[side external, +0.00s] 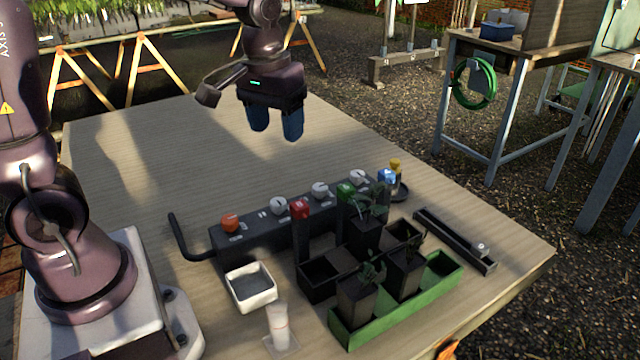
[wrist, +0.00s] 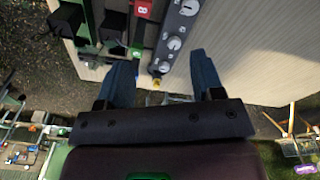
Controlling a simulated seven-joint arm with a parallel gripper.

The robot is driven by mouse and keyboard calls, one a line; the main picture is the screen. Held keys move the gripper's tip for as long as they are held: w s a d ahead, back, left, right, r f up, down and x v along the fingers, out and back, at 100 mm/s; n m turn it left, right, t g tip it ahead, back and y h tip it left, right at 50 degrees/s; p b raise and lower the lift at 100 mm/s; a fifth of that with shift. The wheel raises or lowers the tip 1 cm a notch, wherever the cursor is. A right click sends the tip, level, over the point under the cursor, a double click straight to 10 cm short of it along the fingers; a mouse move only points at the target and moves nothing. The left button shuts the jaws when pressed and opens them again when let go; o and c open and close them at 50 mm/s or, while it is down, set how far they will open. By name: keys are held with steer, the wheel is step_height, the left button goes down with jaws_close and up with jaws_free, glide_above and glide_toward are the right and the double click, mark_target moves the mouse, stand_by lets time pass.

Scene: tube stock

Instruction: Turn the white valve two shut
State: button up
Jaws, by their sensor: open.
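A dark grey manifold bar (side external: 260,227) lies on the table and carries three white round valves in a row. The left one (side external: 279,206), the middle one (side external: 320,190) and the right one (side external: 358,176) each have a dark mark on top. In the wrist view they are the near one (wrist: 188,8), the middle one (wrist: 174,43) and the far one (wrist: 164,67). Their numbers are too small to read, so I cannot tell which is two. My gripper (side external: 275,124) is open and empty, high above the table behind the bar, touching nothing.
An orange knob (side external: 230,222) sits at the bar's left end, beside a bent dark pipe (side external: 180,235). A red-topped post (side external: 299,208) and a green-topped post (side external: 346,192) stand in front of the bar. Plant pots (side external: 357,298), a green tray (side external: 395,313) and a white dish (side external: 251,287) crowd the front.

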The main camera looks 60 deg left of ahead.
mark_target(320, 186)
steer(key=w+a+f+n+g, duration=0.1)
steer(key=w+a+f+n, duration=0.25)
steer(key=w+n, duration=0.2)
steer(key=w+a+f+n, duration=0.3)
steer(key=w+f+n, duration=0.15)
steer(key=w, duration=0.25)
steer(key=shift+n, duration=0.4)
steer(key=f, duration=1.2)
steer(key=shift+s+f, duration=0.1)
steer(key=shift+s, duration=0.1)
steer(key=c, duration=0.9)
